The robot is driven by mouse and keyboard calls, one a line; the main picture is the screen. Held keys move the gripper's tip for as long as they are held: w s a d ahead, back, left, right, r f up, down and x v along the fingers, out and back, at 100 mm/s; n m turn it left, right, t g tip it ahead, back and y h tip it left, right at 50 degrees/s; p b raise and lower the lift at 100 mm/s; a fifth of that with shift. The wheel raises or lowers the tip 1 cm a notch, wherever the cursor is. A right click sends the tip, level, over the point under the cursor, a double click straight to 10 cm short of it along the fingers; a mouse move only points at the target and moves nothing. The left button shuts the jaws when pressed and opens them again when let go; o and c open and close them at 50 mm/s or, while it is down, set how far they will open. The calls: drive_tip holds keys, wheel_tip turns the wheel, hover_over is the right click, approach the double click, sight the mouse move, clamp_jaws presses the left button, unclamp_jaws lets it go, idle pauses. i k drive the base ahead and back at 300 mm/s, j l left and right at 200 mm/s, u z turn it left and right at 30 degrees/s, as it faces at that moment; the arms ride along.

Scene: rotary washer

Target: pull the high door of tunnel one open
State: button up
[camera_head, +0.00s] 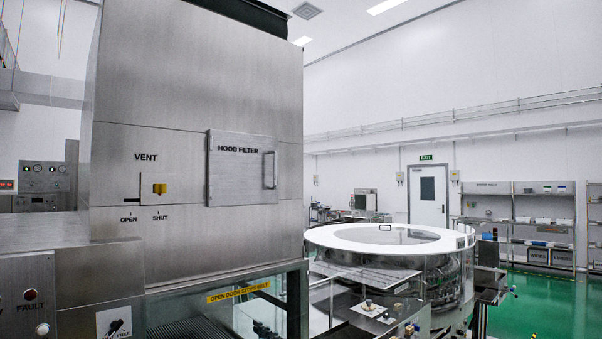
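A tall steel housing (195,75) fills the left half of the head view. High on its front is a square steel door (235,178) marked "HOOD FILTER". It appears closed against the housing. An upright bar handle (270,170) is on the door's right side. I see no "tunnel one" label, so I cannot tell from lettering that this is the named door. My gripper and arm are not in view.
Left of the door, a yellow vent knob (160,189) sits above "SHUT". Below is a yellow "OPEN DOOR STOPS BELT" label (239,291). A control panel (28,300) stands lower left. Green floor (540,310) is clear at far right.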

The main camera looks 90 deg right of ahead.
sight(243, 168)
drive_tip(key=z, duration=2.2)
drive_tip(key=k+l, duration=0.05)
drive_tip(key=l, duration=0.05)
